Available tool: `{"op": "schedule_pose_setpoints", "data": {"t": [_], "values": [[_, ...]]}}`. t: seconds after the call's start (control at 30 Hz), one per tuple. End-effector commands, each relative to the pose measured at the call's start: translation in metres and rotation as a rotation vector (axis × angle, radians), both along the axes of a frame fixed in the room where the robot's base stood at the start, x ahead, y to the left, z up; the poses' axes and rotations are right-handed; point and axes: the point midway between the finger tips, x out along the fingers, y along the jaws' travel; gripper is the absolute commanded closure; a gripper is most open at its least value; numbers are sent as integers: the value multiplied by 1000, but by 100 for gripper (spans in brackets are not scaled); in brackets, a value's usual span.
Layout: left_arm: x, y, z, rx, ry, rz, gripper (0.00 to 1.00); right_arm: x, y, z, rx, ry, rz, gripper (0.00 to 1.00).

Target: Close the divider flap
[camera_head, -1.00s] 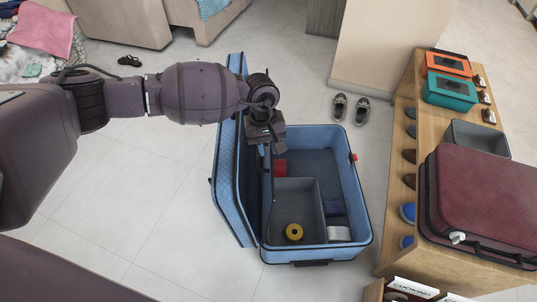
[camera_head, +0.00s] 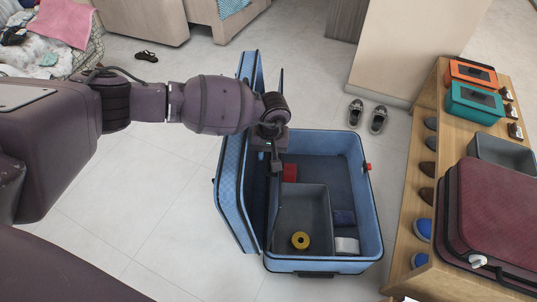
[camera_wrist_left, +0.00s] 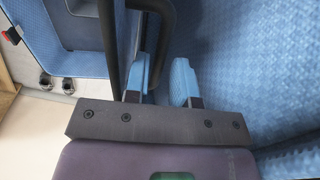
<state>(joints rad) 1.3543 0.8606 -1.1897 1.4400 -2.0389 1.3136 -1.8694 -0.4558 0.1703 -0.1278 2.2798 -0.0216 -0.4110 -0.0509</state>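The open blue suitcase (camera_head: 372,215) lies on the floor with its lid (camera_head: 232,190) standing up on the left. The dark divider flap (camera_head: 273,205) stands on edge between lid and base, thin in this view and partly hidden by my arm. My left gripper (camera_head: 275,165) is at the flap, above the base's left side. In the left wrist view, the gripper's two blue-tipped fingers (camera_wrist_left: 161,82) are apart. A dark edge, apparently the flap's rim (camera_wrist_left: 168,35), runs down toward the gap between them; whether they touch it I cannot tell. My right gripper is out of view.
The base holds a grey compartment (camera_head: 315,210), a yellow roll (camera_head: 300,240), a red item (camera_head: 289,172) and a white item (camera_head: 346,245). A wooden shelf (camera_head: 402,270) with a maroon suitcase (camera_head: 500,225) stands at right. Shoes (camera_head: 367,115) lie behind.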

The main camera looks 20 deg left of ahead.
Motion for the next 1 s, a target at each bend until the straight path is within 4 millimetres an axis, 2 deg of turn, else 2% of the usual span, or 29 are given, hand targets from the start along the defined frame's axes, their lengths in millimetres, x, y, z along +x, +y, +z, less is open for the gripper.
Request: {"op": "schedule_pose_setpoints", "data": {"t": [0.13, 0.47, 0.63, 1.0], "values": [[-1, 1, -11, 0, 2, 1, 76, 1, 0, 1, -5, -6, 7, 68], [0, 1, -11, -1, -1, 1, 76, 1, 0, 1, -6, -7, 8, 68], [0, 1, -11, -1, 0, 1, 100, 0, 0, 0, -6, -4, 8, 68], [0, -1, -12, 5, 2, 0, 100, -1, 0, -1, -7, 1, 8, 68]]}}
